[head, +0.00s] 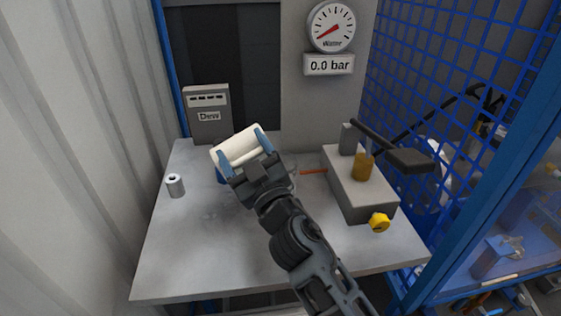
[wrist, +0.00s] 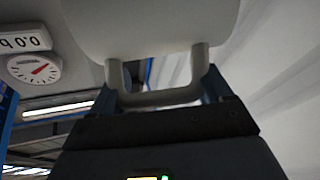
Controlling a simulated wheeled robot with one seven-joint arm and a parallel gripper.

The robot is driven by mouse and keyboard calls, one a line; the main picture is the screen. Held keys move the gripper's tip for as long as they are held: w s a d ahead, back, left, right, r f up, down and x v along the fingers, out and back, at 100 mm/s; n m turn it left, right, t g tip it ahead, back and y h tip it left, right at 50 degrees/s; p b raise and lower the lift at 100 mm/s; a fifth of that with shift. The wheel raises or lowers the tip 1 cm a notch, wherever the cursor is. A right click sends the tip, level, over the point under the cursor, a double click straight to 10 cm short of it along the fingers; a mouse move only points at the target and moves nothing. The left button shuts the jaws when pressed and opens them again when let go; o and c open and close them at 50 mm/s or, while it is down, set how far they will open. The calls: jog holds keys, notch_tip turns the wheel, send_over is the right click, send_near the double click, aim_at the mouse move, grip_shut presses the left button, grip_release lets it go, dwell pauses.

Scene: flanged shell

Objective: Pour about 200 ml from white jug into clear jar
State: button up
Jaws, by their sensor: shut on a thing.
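The white jug (head: 236,146) is held above the table, tilted over on its side with its axis sloping across the picture. My gripper (head: 246,156) is shut on it, with a blue finger on either side. In the wrist view the jug's body (wrist: 150,28) fills the top, and its handle (wrist: 158,97) lies between my gripper's fingers (wrist: 160,90). The jug's mouth and contents are not visible. I cannot make out the clear jar; a small blue patch shows just below the jug, and my gripper and arm hide the table there.
A grey box labelled Dew (head: 209,115) stands at the back left. The front left of the table (head: 190,260) is clear.

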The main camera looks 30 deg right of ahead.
aim_at(223, 147)
jog(key=shift+d+m, duration=0.1)
jog(key=shift+m, duration=0.2)
dwell(0.4)
jog(key=shift+d+r+m+h+b, duration=0.3)
jog(key=shift+d+r+m+h, duration=0.1)
jog(key=shift+d+m, duration=0.3)
dwell(0.7)
jog(key=shift+a, duration=0.1)
jog(key=shift+a+f+n+g+y+p, duration=0.15)
jog(key=shift+a+f+n+y+p, duration=0.4)
jog(key=shift+n, duration=0.8)
jog(key=shift+a+f+n+g+y+p, duration=0.2)
jog(key=shift+a+f+n+y+p, duration=0.3)
jog(key=shift+n, duration=0.8)
jog(key=shift+a+f+n+g+y+p, duration=0.15)
jog(key=shift+a+f+n+y+p, duration=0.2)
jog(key=shift+a+f+n+p, duration=0.7)
jog(key=shift+d+r+n+b, duration=0.3)
jog(key=shift+d+r+b, duration=0.05)
jog(key=shift+r+p, duration=0.1)
jog(key=shift+p, duration=0.25)
